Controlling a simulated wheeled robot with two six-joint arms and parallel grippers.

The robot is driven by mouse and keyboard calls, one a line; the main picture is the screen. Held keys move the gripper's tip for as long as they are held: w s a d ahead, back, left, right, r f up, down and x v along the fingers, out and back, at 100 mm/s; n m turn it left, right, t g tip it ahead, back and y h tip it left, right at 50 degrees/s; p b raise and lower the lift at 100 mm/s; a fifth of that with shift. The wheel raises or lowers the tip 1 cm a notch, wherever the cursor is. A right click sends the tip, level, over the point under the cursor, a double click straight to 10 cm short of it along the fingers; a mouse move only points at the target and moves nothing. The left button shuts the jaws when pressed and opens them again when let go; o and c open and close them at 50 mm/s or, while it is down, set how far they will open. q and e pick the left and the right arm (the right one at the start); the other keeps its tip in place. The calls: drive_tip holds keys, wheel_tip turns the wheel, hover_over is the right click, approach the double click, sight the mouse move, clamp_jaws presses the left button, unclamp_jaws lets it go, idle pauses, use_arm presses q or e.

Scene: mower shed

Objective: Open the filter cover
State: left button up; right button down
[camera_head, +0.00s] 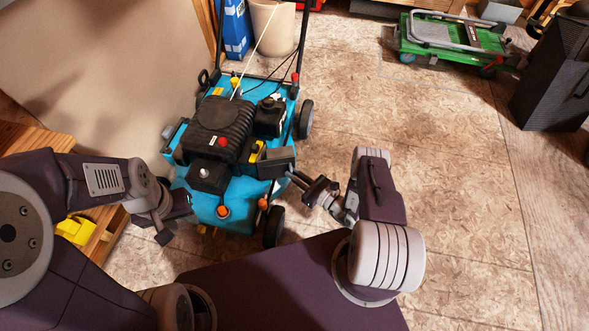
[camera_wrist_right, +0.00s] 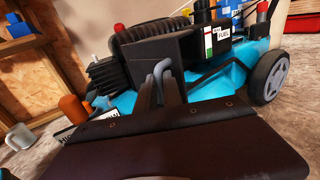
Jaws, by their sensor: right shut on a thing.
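The blue mower (camera_head: 235,200) stands on the floor with a black engine on top. The filter cover, a dark grey box (camera_head: 275,163), is on the engine's right side; it also shows in the right wrist view (camera_wrist_right: 180,48) and looks closed. My right gripper (camera_head: 291,176) reaches it from the right. In the right wrist view its fingers (camera_wrist_right: 160,92) are shut on a bent grey handle (camera_wrist_right: 161,68) at the cover's front. The fingers hide part of the handle. My left gripper (camera_head: 172,220) is open and empty beside the mower's front left.
A wooden bench with a yellow object (camera_head: 75,230) is at the left. A blue box (camera_head: 236,28) and a beige bin (camera_head: 272,25) stand behind the mower. A green cart (camera_head: 450,40) and a black bin (camera_head: 553,75) are at right. The floor right of the mower is clear.

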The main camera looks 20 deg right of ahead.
drive_tip(key=shift+s+a+r, duration=0.1)
drive_tip(key=shift+s+a, duration=0.15)
drive_tip(key=shift+a, duration=0.1)
drive_tip(key=c, duration=1.7)
unclamp_jaws()
drive_tip(key=shift+c, duration=0.2)
drive_tip(key=shift+d, duration=0.1)
drive_tip(key=p+v, duration=0.3)
drive_tip(key=v, duration=0.6)
